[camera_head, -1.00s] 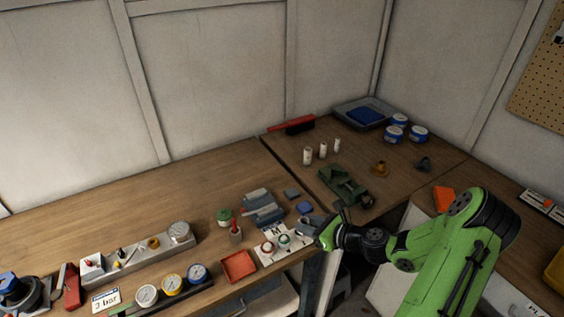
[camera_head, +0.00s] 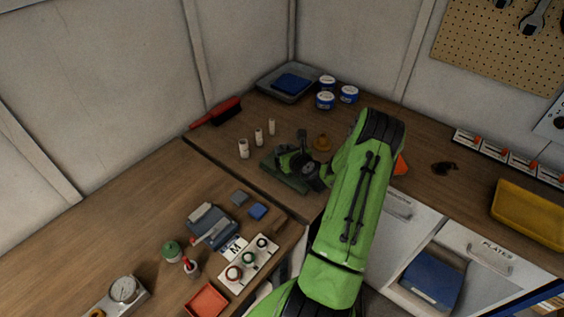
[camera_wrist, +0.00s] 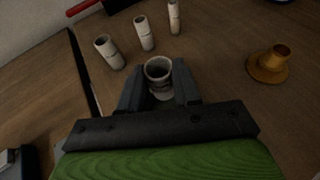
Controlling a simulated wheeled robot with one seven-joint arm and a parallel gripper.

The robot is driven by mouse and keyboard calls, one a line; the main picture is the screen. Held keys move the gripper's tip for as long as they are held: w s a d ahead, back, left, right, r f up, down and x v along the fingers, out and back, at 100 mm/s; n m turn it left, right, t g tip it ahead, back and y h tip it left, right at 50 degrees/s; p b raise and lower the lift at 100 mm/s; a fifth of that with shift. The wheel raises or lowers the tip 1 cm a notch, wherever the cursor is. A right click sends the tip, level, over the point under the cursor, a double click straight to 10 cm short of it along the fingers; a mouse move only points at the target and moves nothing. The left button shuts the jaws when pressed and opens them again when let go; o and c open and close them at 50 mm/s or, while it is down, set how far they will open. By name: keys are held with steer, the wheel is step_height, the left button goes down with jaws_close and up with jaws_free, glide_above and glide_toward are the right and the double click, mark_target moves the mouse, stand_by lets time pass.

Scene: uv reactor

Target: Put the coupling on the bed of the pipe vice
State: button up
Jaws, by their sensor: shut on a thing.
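The coupling (camera_wrist: 158,71) is a short hollow grey cylinder with an open top. In the wrist view it is upright between the fingertips of my gripper (camera_wrist: 160,88), which is shut on it.
Blue-and-white tins (camera_head: 325,100) and a grey tray (camera_head: 270,80) are at the back corner. A red brush (camera_head: 216,112) lies at the left.

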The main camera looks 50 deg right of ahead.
step_height(320, 180, down, 5)
steer(key=shift+r+b, duration=0.1)
steer(key=shift+b, duration=0.2)
